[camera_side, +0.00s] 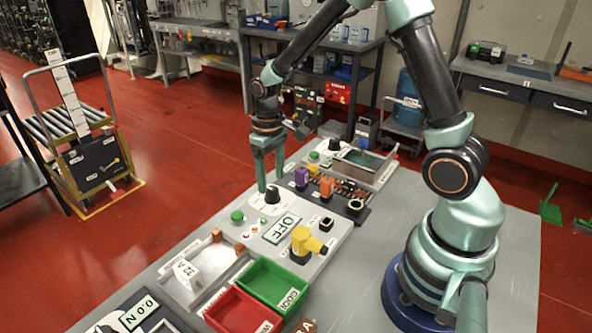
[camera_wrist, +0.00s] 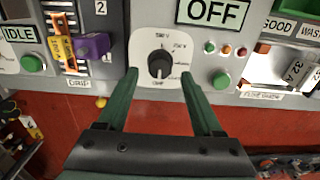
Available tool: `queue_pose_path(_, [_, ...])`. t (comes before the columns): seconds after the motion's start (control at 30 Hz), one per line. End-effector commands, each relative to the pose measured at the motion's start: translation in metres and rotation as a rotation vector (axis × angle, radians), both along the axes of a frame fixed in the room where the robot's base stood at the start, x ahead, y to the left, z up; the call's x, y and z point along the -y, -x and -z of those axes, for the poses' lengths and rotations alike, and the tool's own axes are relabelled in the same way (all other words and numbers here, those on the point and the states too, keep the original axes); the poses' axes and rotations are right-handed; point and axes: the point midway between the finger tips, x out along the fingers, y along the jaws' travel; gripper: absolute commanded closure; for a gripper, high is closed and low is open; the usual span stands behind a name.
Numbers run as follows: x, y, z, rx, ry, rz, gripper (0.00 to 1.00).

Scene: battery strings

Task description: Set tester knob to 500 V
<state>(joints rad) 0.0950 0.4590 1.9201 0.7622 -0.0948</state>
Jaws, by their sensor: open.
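The tester knob (camera_wrist: 159,65) is a black round knob on a white dial plate, seen in the middle of the wrist view. Its white pointer mark and the small dial labels are hard to read; one label at the top looks like 500 V. The tester display (camera_wrist: 215,12) above it reads OFF. My gripper (camera_wrist: 160,80) is open, with one green finger on each side of the knob and a gap on both sides. In the side view my gripper (camera_side: 271,188) points down at the knob (camera_side: 272,195), which shows between the fingers.
A green button (camera_wrist: 221,80) and small coloured lamps sit right of the knob. A purple connector (camera_wrist: 92,46) is to the left. In the side view a yellow plug (camera_side: 303,241), a green bin (camera_side: 276,283) and a red bin (camera_side: 243,311) stand nearer the camera.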

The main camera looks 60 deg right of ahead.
Motion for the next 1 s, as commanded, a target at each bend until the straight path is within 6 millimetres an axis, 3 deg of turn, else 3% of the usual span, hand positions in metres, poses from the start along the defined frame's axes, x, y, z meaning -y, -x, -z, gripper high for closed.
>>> queue_pose_path(0.53, [0.000,0.000,0.030,-0.002,0.000,0.000,0.32])
queue_pose_path(0.83, [0.000,0.000,0.032,0.000,0.000,0.000,0.32])
queue_pose_path(1.0, [0.000,0.000,0.032,0.000,0.000,0.000,0.98])
